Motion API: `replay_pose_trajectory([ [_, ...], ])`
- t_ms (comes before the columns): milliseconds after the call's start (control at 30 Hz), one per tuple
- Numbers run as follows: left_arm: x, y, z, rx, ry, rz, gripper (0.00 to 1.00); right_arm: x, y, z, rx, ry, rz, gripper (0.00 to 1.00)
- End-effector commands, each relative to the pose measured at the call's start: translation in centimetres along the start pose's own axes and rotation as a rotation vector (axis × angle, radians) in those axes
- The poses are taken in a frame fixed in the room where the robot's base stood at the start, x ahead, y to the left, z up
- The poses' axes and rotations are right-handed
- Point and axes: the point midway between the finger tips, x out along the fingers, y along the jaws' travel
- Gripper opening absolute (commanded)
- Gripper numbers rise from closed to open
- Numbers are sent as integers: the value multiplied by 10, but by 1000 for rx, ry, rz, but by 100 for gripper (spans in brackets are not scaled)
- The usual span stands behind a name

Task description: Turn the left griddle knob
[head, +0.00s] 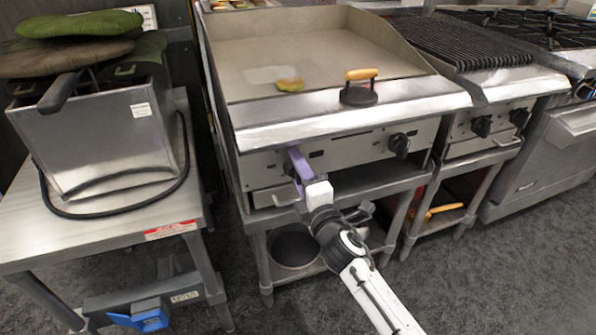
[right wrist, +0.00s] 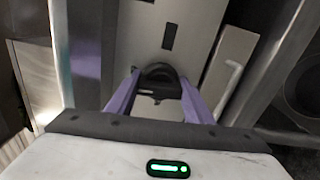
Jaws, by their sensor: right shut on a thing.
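The griddle (head: 300,60) has a grey steel front panel with a black right knob (head: 399,145). In the head view my right gripper (head: 297,165), with purple fingers, is at the left part of this panel and hides the left knob. In the right wrist view the black left griddle knob (right wrist: 159,70) lies between the two purple fingers, which are shut on it. My left gripper is in neither view.
A grill (head: 460,45) stands to the right. A steel fryer (head: 100,140) is on a table at left. Pots stand on the shelf below.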

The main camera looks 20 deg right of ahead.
Motion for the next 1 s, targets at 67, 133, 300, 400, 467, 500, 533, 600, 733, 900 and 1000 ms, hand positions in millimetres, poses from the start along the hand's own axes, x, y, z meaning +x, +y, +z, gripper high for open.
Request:
replay_pose_trajectory([
  [67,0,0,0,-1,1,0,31,-1,-1,-1,31,1,-2,25],
  [133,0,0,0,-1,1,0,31,-1,-1,-1,54,1,-2,24],
  [300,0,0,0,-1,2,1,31,-1,-1,-1,84,1,-2,24],
  [400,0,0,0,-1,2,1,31,-1,-1,-1,91,1,-2,24],
  [467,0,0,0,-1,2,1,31,-1,-1,-1,93,1,-2,24],
  [500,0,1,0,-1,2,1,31,-1,-1,-1,93,1,-2,24],
  [533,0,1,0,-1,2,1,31,-1,-1,-1,94,1,-2,24],
  [600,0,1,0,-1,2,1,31,-1,-1,-1,93,1,-2,24],
  [733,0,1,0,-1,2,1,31,-1,-1,-1,93,1,-2,24],
  [900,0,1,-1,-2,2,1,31,0,-1,-1,92,1,-2,66],
  [1000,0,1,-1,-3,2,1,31,0,-1,0,92,0,-1,66],
])
